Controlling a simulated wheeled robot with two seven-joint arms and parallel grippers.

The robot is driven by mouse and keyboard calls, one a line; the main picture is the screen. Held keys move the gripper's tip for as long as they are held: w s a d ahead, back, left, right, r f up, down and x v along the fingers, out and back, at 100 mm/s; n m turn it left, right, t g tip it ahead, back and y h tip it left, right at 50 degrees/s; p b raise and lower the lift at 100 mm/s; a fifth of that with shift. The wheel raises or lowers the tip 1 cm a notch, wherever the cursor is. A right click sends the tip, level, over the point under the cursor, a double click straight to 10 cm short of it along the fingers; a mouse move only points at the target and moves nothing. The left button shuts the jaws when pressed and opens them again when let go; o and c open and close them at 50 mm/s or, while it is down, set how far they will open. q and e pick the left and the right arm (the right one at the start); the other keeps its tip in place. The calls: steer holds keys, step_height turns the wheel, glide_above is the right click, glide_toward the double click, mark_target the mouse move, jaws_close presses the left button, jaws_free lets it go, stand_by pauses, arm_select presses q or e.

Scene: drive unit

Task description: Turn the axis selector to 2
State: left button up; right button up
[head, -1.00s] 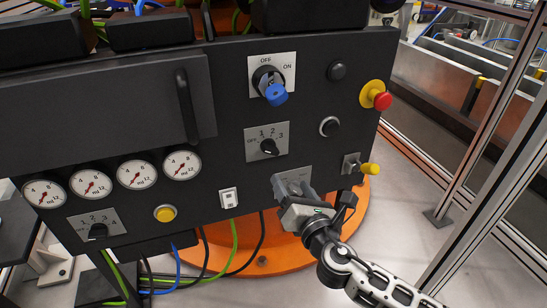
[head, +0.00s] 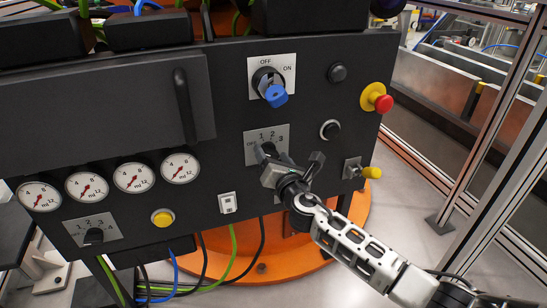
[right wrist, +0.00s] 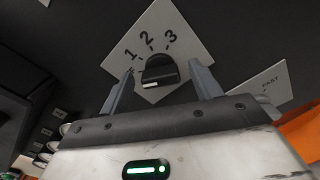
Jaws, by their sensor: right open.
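The selector (head: 265,147) is a black knob on a light grey plate (head: 252,134) marked OFF, 1, 2, 3, in the middle of the dark panel. In the head view my right gripper (head: 271,157) is in front of it and covers much of the knob. In the right wrist view the black knob (right wrist: 160,70) stands below the numbers 1, 2 and 3, with a white mark at its lower end. My right gripper's open fingers (right wrist: 162,72) are on either side of the knob, with gaps showing. Which number the knob points to is unclear. My left gripper is not in view.
Above is a blue-handled OFF/ON switch (head: 271,88). To the right are black buttons, a red emergency stop (head: 382,102) and a yellow-tipped lever (head: 370,172).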

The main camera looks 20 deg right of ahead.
steer(key=c, duration=1)
